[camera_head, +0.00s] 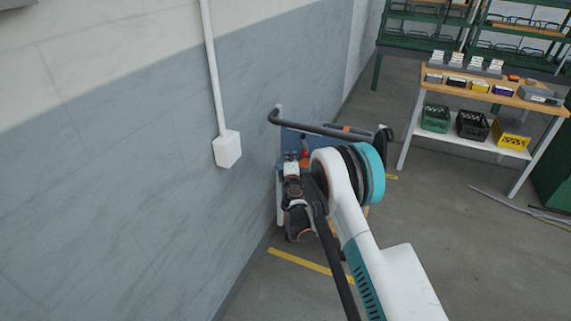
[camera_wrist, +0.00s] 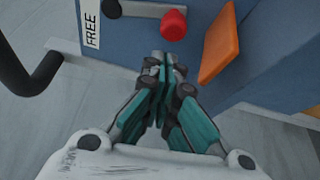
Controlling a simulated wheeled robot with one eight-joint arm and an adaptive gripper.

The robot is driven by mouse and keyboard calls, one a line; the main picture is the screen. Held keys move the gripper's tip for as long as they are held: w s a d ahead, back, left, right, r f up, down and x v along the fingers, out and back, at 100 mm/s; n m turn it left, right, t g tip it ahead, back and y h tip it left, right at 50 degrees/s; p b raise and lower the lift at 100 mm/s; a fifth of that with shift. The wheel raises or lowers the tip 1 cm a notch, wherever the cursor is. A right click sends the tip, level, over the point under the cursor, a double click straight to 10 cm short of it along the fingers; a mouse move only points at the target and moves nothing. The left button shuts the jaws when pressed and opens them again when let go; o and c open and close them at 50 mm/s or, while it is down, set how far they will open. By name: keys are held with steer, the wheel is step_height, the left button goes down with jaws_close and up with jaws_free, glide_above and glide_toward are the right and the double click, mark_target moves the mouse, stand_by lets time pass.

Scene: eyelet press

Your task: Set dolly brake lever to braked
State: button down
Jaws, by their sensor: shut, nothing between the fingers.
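The dolly (camera_head: 291,139) stands by the wall, with a blue panel and a black push handle (camera_head: 325,129). In the wrist view the brake lever shows as a red knob (camera_wrist: 173,24) with a silver bar (camera_wrist: 142,9) running left from it, cut by the top edge. A white label reading FREE (camera_wrist: 91,23) is left of the bar. My gripper (camera_wrist: 163,60) is shut and empty, its fingertips just below the red knob; whether they touch it I cannot tell.
An orange plate (camera_wrist: 220,40) sticks out right of the knob. The black handle passes at the wrist view's left (camera_wrist: 30,75). A wall with a white box (camera_head: 227,149) stands close left. A workbench (camera_head: 470,85) with crates stands at right; the floor between is mostly clear.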

steer(key=shift+s+d, duration=0.15)
steer(key=shift+d, duration=0.35)
